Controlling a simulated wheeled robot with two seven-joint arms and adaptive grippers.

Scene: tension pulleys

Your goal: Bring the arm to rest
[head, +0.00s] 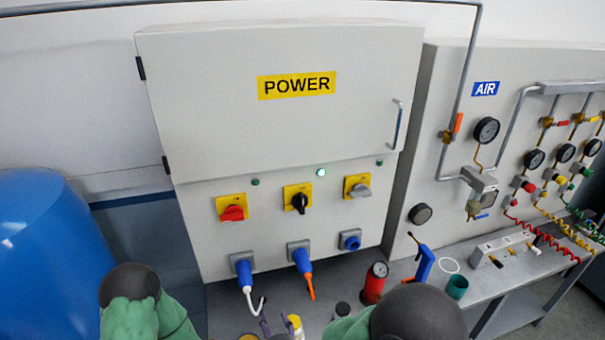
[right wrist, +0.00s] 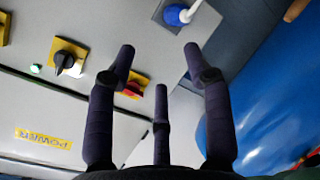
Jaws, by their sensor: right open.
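My right gripper (head: 277,325) shows at the bottom centre of the head view, with only some of its dark fingers visible. In the right wrist view, its fingers (right wrist: 160,58) stand spread apart with nothing between them. The right arm's dark rounded joint and green link are at the bottom, right of centre. My left arm's dark joint and green link are at the lower left; its gripper is not visible. The right gripper appears in front of the power cabinet (head: 285,100), below its plugs.
A blue plug with a white cable (head: 244,272) and one with an orange cable (head: 303,262) hang from the cabinet. A red bottle with a gauge (head: 374,284), blue tool (head: 424,262) and teal cup (head: 457,287) stand on the bench. A blue tank (head: 50,250) is at left.

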